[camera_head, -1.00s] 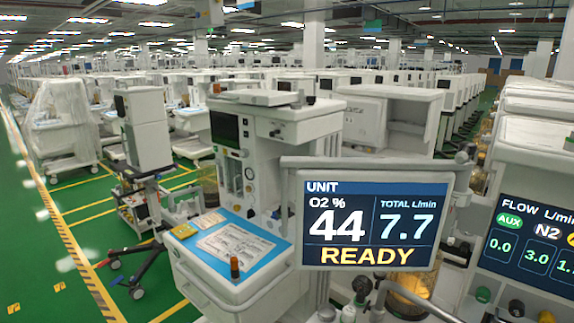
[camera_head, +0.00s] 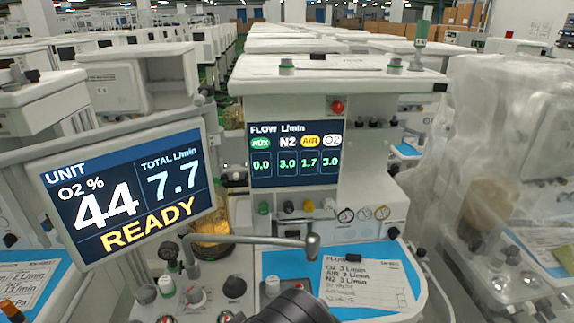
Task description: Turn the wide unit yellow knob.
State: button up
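The wide unit (camera_head: 360,75) stands in the middle, a broad white cart with a flow display (camera_head: 293,153) reading AUX 0.0, N2 3.0, AIR 1.7 and O2 3.0. Below the display is a row of small knobs. The yellow knob (camera_head: 308,205) is third from the left, between a black knob (camera_head: 288,207) and a white knob (camera_head: 328,204). A green knob (camera_head: 264,208) is at the left end. Nothing touches the yellow knob. A dark rounded part, perhaps of my arm, shows at the bottom edge. No gripper fingers show.
A tilted screen (camera_head: 130,190) reading READY stands at the left front. A grey bar with a rounded end (camera_head: 313,245) juts out below the knobs. A sheet (camera_head: 365,285) lies on the blue worktop. A plastic-covered cart (camera_head: 500,180) stands close on the right.

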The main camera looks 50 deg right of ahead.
aim_at(309, 206)
jog(key=k+z, duration=0.75)
jog(key=z, duration=0.15)
jog(key=k+l+z, duration=0.15)
jog(key=k+z, duration=0.3)
jog(key=i, duration=0.1)
